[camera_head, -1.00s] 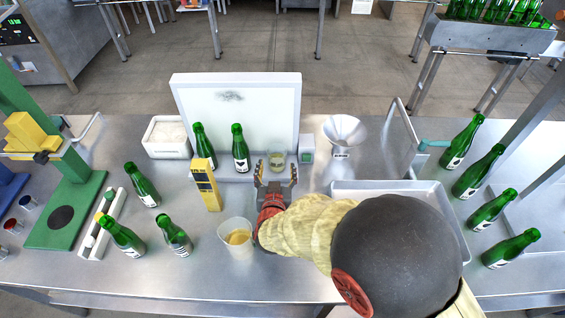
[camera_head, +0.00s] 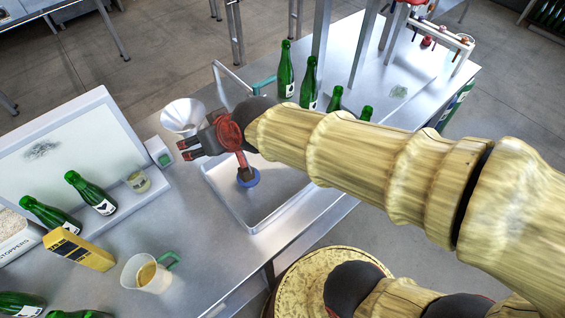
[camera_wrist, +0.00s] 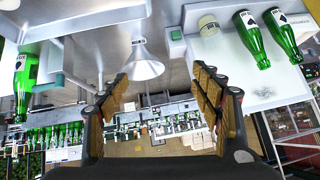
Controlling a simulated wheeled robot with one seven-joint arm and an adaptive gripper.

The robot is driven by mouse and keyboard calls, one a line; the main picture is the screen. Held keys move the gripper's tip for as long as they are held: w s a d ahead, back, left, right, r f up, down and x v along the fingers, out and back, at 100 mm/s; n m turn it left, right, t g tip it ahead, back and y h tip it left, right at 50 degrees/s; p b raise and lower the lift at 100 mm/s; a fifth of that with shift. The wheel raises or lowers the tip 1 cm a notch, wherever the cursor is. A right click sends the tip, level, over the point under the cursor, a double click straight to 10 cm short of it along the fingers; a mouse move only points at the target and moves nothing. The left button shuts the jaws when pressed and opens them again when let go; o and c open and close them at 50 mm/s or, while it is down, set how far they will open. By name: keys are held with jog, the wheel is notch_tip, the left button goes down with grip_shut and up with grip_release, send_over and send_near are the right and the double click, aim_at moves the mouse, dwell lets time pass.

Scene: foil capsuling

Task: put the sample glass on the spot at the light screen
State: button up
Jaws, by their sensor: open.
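The sample glass (camera_head: 138,181), a small clear glass with pale yellowish contents, stands upright on the ledge of the white light screen (camera_head: 75,145), near its right end. It also shows in the wrist view (camera_wrist: 208,26). Any marked spot under the glass is hidden. My gripper (camera_head: 184,148) is open and empty, raised to the right of the glass and apart from it. In the wrist view my gripper (camera_wrist: 165,82) shows its fingers spread with nothing between them.
Two green bottles (camera_head: 90,192) stand left of the glass. A small green-and-white box (camera_head: 158,152) stands at its right. A funnel (camera_head: 182,116) is behind my gripper. A metal tray (camera_head: 226,205) lies to the right.

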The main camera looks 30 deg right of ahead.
jog(key=s+d+r+m+g+h, duration=0.1)
jog(key=s+d+m+g+h, duration=0.1)
jog(key=s+d, duration=1.2)
jog(key=shift+s+g+h, duration=0.4)
jog(key=shift+s+h, duration=0.3)
jog(key=shift+s, duration=0.3)
jog(key=shift+a+r, duration=0.1)
jog(key=shift+a, duration=0.05)
